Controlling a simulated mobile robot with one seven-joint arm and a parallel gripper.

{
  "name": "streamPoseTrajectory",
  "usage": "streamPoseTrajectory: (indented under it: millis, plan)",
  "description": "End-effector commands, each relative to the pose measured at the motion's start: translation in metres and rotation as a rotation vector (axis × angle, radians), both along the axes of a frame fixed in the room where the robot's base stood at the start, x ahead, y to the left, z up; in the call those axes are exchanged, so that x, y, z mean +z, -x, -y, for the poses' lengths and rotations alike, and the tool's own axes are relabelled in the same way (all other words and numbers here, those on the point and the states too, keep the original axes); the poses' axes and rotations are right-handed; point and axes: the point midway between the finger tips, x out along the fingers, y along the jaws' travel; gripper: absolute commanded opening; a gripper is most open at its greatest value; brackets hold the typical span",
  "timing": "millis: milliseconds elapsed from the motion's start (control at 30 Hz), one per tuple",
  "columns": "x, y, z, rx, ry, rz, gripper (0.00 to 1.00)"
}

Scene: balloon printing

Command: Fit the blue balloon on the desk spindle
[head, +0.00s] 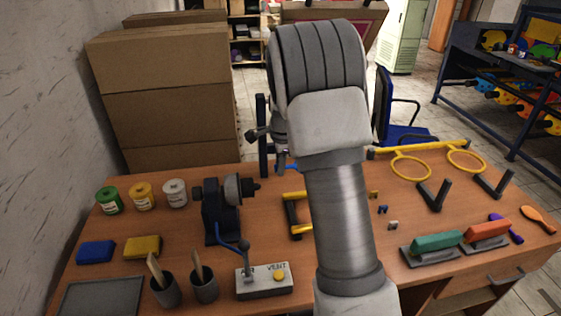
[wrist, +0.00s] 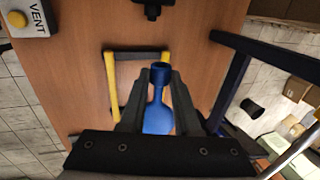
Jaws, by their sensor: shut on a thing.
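The blue balloon (wrist: 158,115) is between the fingers of my gripper (wrist: 160,82), which is shut on it. Its open dark-blue neck points up the wrist view, toward a dark spindle tip (wrist: 152,11) at the top edge, with a clear gap between them. In the head view, the desk spindle (head: 250,186) sticks out to the right from a black stand with a grey disc. My arm hides the gripper there; a small bit of blue shows beside it, and I cannot tell if it is the balloon.
A frame with yellow bars (head: 297,229) lies on the desk under my gripper. A VENT box (head: 263,281) with a lever stands in front of the spindle. Paint jars (head: 142,196) and brush cups (head: 165,291) are at left. Cardboard boxes (head: 160,100) stand behind the desk.

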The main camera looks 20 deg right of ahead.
Motion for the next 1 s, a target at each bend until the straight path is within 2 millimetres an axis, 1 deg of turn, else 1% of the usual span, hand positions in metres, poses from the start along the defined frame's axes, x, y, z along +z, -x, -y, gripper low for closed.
streamPoseTrajectory:
  millis: [33, 633, 700, 900, 1000]
  plan:
    - [-0.009, 0.000, 0.000, 0.000, 0.000, 0.000, 0.00]
    - [-0.069, -0.001, -0.003, 0.001, 0.000, 0.000, 0.00]
    - [-0.063, -0.003, -0.012, 0.003, 0.001, 0.000, 0.00]
    - [-0.063, -0.006, -0.029, 0.002, 0.001, 0.000, 0.00]
    - [-0.063, -0.007, -0.033, 0.001, 0.000, 0.001, 0.00]
